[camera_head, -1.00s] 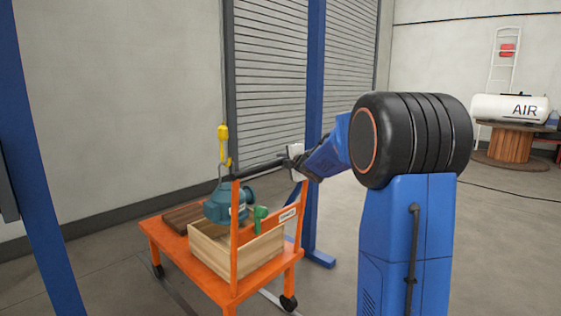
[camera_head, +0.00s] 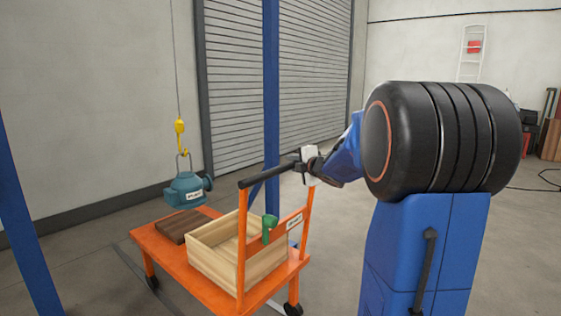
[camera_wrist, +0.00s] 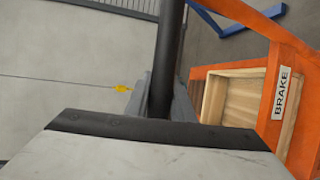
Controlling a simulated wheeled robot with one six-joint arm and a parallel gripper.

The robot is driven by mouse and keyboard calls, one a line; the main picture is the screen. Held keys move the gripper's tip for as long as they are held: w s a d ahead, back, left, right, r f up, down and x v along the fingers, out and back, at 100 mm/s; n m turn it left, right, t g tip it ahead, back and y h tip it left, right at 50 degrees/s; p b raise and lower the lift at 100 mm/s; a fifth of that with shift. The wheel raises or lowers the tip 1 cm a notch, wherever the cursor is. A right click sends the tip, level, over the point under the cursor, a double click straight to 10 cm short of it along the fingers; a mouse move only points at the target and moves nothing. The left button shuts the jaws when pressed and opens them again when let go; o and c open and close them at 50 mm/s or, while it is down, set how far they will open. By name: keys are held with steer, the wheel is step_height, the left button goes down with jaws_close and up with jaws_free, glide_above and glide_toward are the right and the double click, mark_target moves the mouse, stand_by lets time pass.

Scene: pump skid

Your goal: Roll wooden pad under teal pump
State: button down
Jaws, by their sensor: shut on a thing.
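The teal pump (camera_head: 188,190) hangs from a yellow hook (camera_head: 180,138) on a cable. The dark brown wooden pad (camera_head: 178,226) lies on the orange cart (camera_head: 150,238), at the end away from the handle. In the head view the pump appears just above the pad's far edge; I cannot tell whether it is directly over it. My gripper (camera_head: 308,163) is shut on the cart's black push bar (camera_head: 262,176), near its right end. The wrist view shows the bar (camera_wrist: 171,50) running up from between the jaws.
An open wooden crate (camera_head: 215,258) sits on the cart between pad and handle. A green lever (camera_head: 269,228) is on the handle frame beside a label reading BRAKE (camera_wrist: 282,93). Blue posts (camera_head: 271,80) stand left and behind.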

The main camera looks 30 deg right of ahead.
steer(key=s+d, duration=0.2)
steer(key=s, duration=0.4)
steer(key=shift+f, duration=0.15)
steer(key=shift+s, duration=0.1)
steer(key=c, duration=1.5)
jaws_free()
steer(key=shift+a, duration=0.15)
steer(key=shift+c, duration=0.2)
steer(key=s+r, duration=0.3)
steer(key=s, duration=1.4)
steer(key=shift+a, duration=0.4)
steer(key=shift+r, duration=0.1)
